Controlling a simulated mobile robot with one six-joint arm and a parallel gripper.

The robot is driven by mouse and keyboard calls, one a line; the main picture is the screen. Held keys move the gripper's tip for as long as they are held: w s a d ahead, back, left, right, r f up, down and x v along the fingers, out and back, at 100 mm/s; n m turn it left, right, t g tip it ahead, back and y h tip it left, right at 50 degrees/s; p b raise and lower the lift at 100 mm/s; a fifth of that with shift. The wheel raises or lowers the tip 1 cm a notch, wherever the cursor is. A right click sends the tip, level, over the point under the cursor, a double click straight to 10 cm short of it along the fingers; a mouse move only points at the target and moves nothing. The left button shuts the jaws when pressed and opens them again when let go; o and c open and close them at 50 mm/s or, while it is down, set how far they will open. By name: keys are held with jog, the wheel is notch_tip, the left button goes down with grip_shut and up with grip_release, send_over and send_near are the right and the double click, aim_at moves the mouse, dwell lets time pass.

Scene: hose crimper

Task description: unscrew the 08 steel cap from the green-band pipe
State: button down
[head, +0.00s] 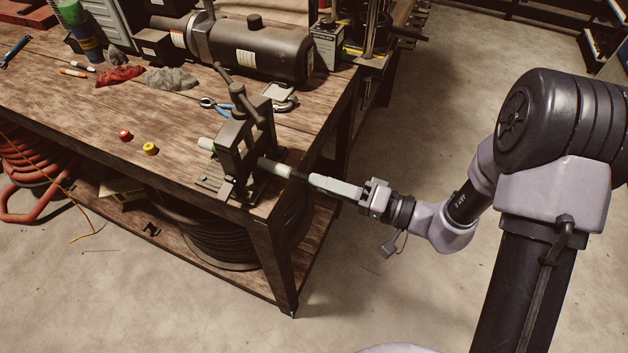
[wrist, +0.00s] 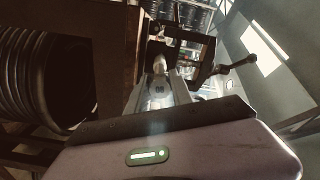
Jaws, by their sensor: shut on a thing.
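The green-band pipe (head: 281,169) is clamped in a dark vise (head: 237,150) at the bench corner and sticks out to the right over the edge. Its pale green far end shows left of the vise. My gripper (head: 301,176) is in line with the pipe's near end and shut on the 08 steel cap there. In the head view the fingers hide the cap. In the wrist view the grey cap (wrist: 159,89), marked 08, sits between the fingers, with the pipe (wrist: 160,62) beyond it.
A red cap (head: 125,134) and a yellow cap (head: 150,148) lie on the wooden bench (head: 90,115). Blue-handled pliers (head: 212,104) and a dark cylindrical machine (head: 255,50) are behind the vise. A black hose reel (head: 205,232) sits below. The floor right of the bench is clear.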

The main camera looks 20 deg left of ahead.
jog(key=r, duration=0.1)
jog(key=d+r+p, duration=0.1)
jog(key=r, duration=0.1)
jog(key=d+r, duration=0.1)
jog(key=r, duration=0.1)
jog(key=shift+s+d, duration=0.1)
dwell(0.4)
